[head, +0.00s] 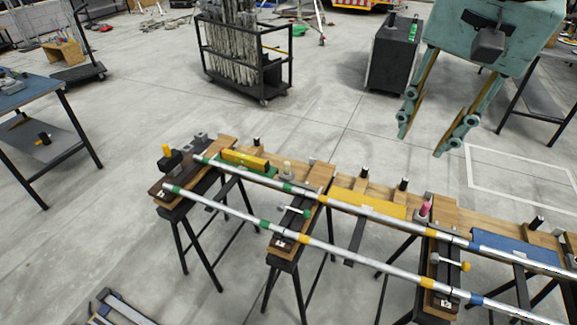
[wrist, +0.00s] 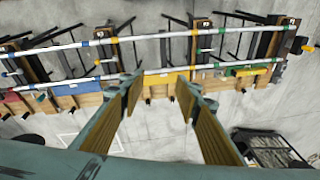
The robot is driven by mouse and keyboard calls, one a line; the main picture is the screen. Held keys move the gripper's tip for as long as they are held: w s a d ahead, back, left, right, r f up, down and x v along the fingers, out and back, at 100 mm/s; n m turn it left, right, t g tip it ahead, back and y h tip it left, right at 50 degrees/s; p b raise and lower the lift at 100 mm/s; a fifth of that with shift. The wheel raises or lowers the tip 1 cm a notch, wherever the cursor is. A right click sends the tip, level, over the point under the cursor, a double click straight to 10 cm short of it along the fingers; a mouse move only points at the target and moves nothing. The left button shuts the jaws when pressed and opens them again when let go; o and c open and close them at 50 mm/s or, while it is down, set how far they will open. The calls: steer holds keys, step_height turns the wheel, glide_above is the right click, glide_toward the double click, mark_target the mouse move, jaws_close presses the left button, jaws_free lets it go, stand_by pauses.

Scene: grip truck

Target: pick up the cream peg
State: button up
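The cream peg (head: 287,168) is small and pale. It stands upright on the wooden workbench rail beside the green tray, left of centre in the head view. It is too small to make out surely in the wrist view. My gripper (head: 420,143) hangs at the upper right of the head view, beyond and right of the peg, well apart from it. The wrist view shows the gripper (wrist: 158,90) with its two wood-coloured pads wide apart and nothing between them.
Two long metal pipes (head: 350,207) run along the trestles in front of the peg. A yellow level (head: 245,160) lies beside it. A pink peg (head: 424,209) and several black pegs stand further right. A pipe cart (head: 245,60) stands behind. Open floor lies between bench and cart.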

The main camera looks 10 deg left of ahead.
steer(key=w+a+f+m+p, duration=0.1)
steer(key=w+a+m, duration=0.15)
steer(key=w, duration=0.35)
steer(key=w+a+f+m, duration=0.1)
steer(key=w+a+f, duration=0.15)
steer(key=w, duration=0.35)
steer(key=m+g+p, duration=0.3)
steer(key=m, duration=0.7)
glide_above(287, 162)
step_height(287, 162, down, 26)
steer(key=shift+s, duration=0.15)
steer(key=shift+f, duration=0.1)
steer(key=shift+f+b, duration=0.9)
steer(key=shift+f, duration=3.3)
steer(key=shift+f, duration=0.1)
